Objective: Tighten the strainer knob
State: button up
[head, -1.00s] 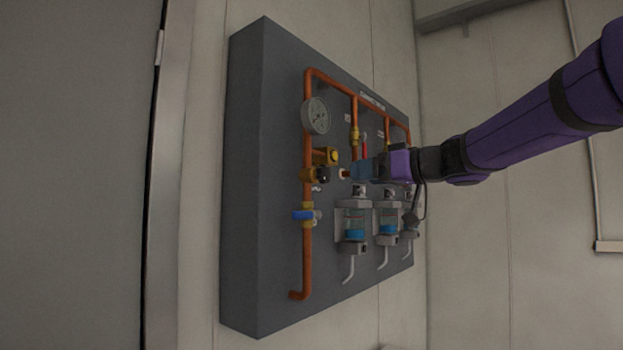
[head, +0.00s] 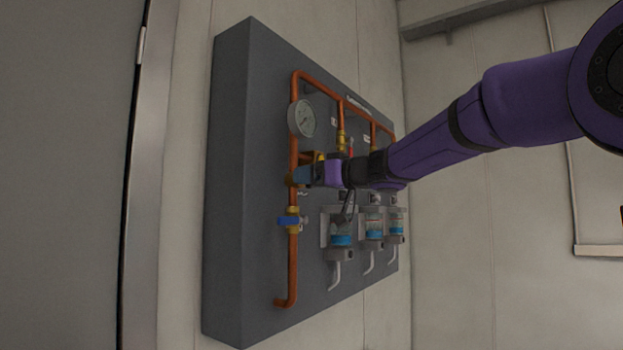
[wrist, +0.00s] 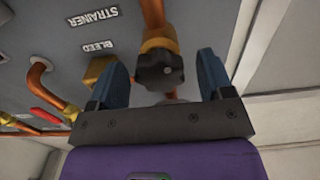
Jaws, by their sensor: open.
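The strainer knob (wrist: 160,70) is dark and lobed, on a brass fitting (wrist: 158,42) in the copper pipe. In the wrist view it sits between the two blue fingers of my gripper (wrist: 162,75), with a gap visible on each side. My gripper is open and holds nothing. In the head view my gripper (head: 300,176) is at the left copper pipe, over the strainer, and hides the knob. Upside-down STRAINER and BLEED labels show beside the fitting in the wrist view.
A pressure gauge (head: 302,118) is above my gripper, and a blue-handled valve (head: 291,221) is below it. Several clear-bowled units (head: 341,233) hang at the lower right of the grey panel (head: 237,200). A brass bleed part (wrist: 98,70) is close to one finger.

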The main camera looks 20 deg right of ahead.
jog(key=shift+w+a, duration=0.15)
jog(key=c, duration=0.9)
